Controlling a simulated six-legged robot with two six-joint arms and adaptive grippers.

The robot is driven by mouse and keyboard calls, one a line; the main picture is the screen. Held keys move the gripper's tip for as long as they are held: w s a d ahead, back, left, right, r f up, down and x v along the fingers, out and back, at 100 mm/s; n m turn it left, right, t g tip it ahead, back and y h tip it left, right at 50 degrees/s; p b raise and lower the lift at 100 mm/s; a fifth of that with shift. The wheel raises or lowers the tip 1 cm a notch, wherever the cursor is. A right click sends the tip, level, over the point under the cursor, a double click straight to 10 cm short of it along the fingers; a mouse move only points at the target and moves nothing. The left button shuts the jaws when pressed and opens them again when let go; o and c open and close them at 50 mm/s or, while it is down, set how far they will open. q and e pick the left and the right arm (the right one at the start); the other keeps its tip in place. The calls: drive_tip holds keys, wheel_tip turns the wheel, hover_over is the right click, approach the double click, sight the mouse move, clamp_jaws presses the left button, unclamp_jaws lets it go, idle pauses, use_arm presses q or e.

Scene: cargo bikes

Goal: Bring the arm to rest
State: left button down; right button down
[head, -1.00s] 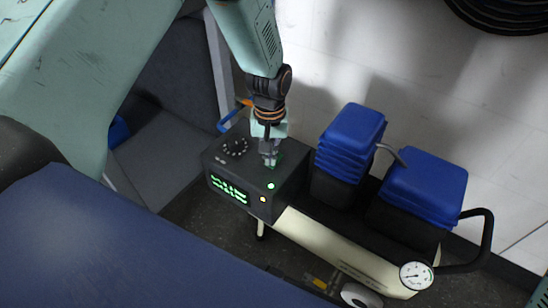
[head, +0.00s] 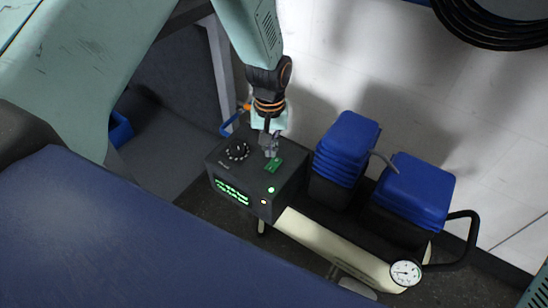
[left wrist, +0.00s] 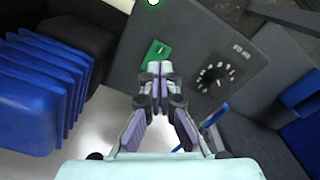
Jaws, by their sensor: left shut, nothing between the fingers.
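My left gripper (head: 270,152) hangs from the arm that comes in at the top of the head view. Its fingers are together and empty, just over the top of a dark control box. The control box (head: 228,171) has a black dial (head: 238,151), a green plate (head: 274,164) and a lit green display on its front. In the left wrist view the closed fingertips (left wrist: 158,78) lie near the green plate (left wrist: 157,53), with the dial (left wrist: 215,77) to the right. I cannot tell whether the fingertips touch the box. My right gripper is not in view.
Two blue-topped pump bodies (head: 345,145) (head: 413,190) stand right of the box on a cream tank with a round gauge (head: 405,273) and black handle. A white wall is behind. A blue surface (head: 130,240) fills the lower left. Coiled black hose (head: 490,22) hangs top right.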

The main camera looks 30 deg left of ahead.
use_arm(q)
drive_tip(key=shift+r+p, duration=0.65)
drive_tip(key=shift+r, duration=0.15)
drive_tip(key=shift+f, duration=0.1)
drive_tip(key=shift+w, duration=0.1)
